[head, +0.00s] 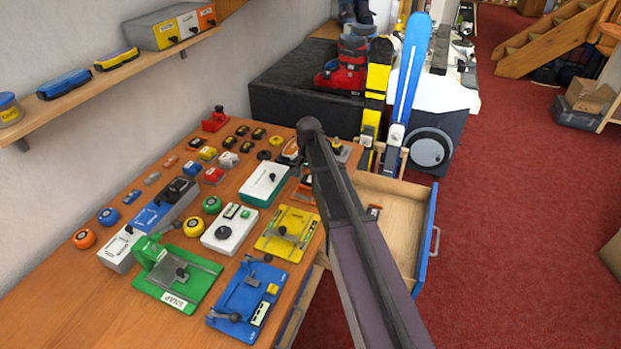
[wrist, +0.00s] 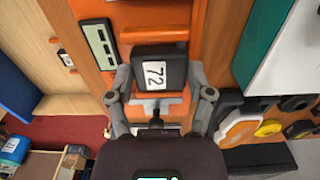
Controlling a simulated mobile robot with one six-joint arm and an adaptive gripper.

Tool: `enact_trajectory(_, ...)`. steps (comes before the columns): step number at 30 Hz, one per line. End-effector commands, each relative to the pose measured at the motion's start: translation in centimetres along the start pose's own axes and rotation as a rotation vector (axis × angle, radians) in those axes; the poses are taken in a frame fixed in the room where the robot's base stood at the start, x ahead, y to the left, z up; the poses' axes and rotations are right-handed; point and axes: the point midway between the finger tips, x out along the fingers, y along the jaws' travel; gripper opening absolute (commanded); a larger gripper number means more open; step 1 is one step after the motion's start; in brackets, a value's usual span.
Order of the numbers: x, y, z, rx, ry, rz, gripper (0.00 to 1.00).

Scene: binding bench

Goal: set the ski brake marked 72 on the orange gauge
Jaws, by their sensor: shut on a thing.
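The ski brake marked 72 (wrist: 153,74) is a black block with a white label, shown in the wrist view. My gripper (wrist: 158,88) is shut on it, with one grey finger on each side. The orange gauge (wrist: 153,35) is around and beyond the brake in the wrist view, with an orange bar just ahead of the brake and a dark-framed panel at its left. I cannot tell whether the brake touches the gauge. In the head view my arm covers the gripper, the brake and most of the gauge.
The yellow gauge (head: 273,243), blue gauge (head: 240,300) and green jig (head: 200,290) stand along the bench's front. A green-and-white box (head: 264,184) is left of my arm. Several small parts lie behind it. An open drawer (head: 390,215) is at the right.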

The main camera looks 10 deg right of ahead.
Motion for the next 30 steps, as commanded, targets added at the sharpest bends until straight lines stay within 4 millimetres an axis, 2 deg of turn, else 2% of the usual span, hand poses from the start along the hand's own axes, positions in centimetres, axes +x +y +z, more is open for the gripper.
enact_trajectory(18, 1.1, 0.0, 0.0, 0.000, 0.000, 0.000, 0.15)
enact_trajectory(30, 1.2, 0.1, 0.0, 0.001, 0.000, 0.000, 0.15)
